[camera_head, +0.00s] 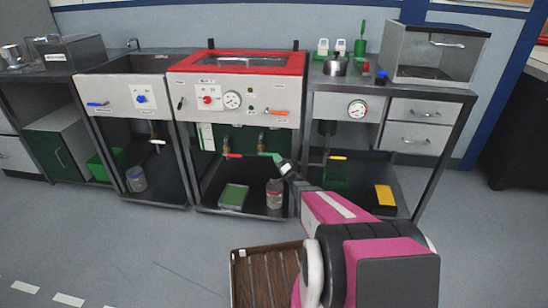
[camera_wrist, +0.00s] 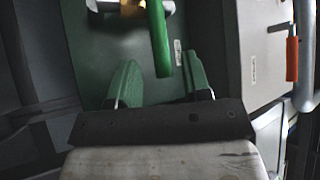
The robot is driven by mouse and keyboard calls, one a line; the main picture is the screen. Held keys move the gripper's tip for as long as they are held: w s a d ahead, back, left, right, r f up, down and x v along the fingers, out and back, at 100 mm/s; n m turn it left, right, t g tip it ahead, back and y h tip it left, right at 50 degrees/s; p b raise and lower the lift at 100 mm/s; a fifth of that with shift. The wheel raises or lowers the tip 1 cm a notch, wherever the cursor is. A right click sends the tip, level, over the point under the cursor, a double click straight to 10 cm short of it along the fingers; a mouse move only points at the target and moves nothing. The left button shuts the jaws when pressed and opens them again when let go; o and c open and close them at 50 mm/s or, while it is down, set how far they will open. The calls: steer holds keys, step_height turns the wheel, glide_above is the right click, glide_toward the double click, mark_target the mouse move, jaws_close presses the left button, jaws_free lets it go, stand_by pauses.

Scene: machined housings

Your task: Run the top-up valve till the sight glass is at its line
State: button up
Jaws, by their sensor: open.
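Under the red-rimmed middle unit (camera_head: 238,62), a valve with a green lever (camera_head: 263,154) sits right of one with a red lever (camera_head: 234,156). Labels are too small to read, so I cannot tell which is the top-up valve. My gripper (camera_head: 281,162) is at the green lever's right end. In the wrist view my gripper (camera_wrist: 160,68) is open, its green fingers on either side of the green lever's end (camera_wrist: 159,40); gaps show on both sides. The lever's brass valve body (camera_wrist: 130,8) is at the top edge. I cannot make out the sight glass or its line.
An orange lever (camera_head: 276,112) is on the panel above, also at right in the wrist view (camera_wrist: 291,58). A bottle (camera_head: 274,193) and green tray (camera_head: 233,196) stand on the shelf below. A wooden slatted crate (camera_head: 240,284) is on the floor beside my arm.

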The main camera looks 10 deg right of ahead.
steer(key=v, duration=0.7)
stand_by(1.5)
step_height(320, 180, up, 5)
steer(key=s+d+g+h, duration=0.25)
steer(key=g+h, duration=0.45)
steer(key=h, duration=0.5)
steer(key=s+a+r+n+g, duration=0.2)
steer(key=s+g, duration=0.2)
steer(key=s, duration=0.4)
steer(key=s+a+r+n+g, duration=0.2)
steer(key=s+a+g, duration=0.1)
steer(key=s, duration=0.6)
steer(key=s+a+r+n+g, duration=0.3)
steer(key=s+g, duration=0.2)
steer(key=s, duration=0.3)
steer(key=shift+s+g+y, duration=0.3)
steer(key=shift+s+g, duration=0.1)
steer(key=shift+f, duration=0.1)
